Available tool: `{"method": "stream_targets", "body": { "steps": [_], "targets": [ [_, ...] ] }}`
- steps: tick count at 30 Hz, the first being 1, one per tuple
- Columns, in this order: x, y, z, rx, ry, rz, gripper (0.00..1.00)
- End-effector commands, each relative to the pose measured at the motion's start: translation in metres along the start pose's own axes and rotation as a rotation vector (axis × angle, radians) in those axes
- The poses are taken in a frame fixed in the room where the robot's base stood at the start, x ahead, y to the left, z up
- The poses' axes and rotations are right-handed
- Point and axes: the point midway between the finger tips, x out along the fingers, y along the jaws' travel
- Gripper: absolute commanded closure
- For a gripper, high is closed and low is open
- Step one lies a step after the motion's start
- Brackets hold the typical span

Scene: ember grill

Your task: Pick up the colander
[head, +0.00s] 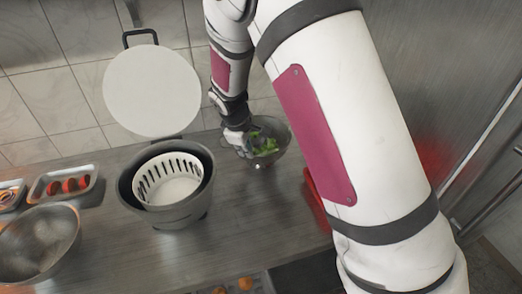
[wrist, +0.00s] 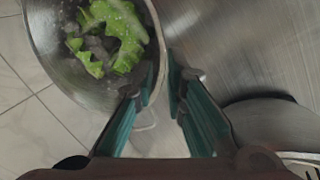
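A round metal bowl holding green leaves (head: 283,133) stands at the back of the counter, beside the wall. It looks like the colander, though I cannot make out holes in it. In the wrist view the bowl (wrist: 58,62) fills the upper left, with torn leaves inside. My gripper (head: 243,150) is at the bowl's left side in the head view. In the wrist view my gripper (wrist: 163,85) has its fingers on either side of the bowl's rim, with a narrow gap between the pads. The bowl's far wall is partly out of the wrist view.
A dark grey pot with a white slotted basket (head: 168,182) stands left of the bowl, its round lid (head: 152,90) raised behind it. Another metal bowl (head: 38,245) and a tray of red items (head: 68,186) are farther left. A red object (head: 316,195) lies to the right.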

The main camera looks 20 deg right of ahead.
Motion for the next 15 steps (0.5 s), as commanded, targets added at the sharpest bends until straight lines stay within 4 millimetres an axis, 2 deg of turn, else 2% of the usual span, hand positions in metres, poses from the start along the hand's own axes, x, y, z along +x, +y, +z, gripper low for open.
{"method": "stream_targets", "body": {
  "steps": [7, 15],
  "targets": [
    [0.014, 0.001, 0.001, 0.002, 0.000, 0.000, 0.88],
    [0.048, 0.003, 0.001, 0.001, -0.001, -0.001, 0.88]
  ]
}}
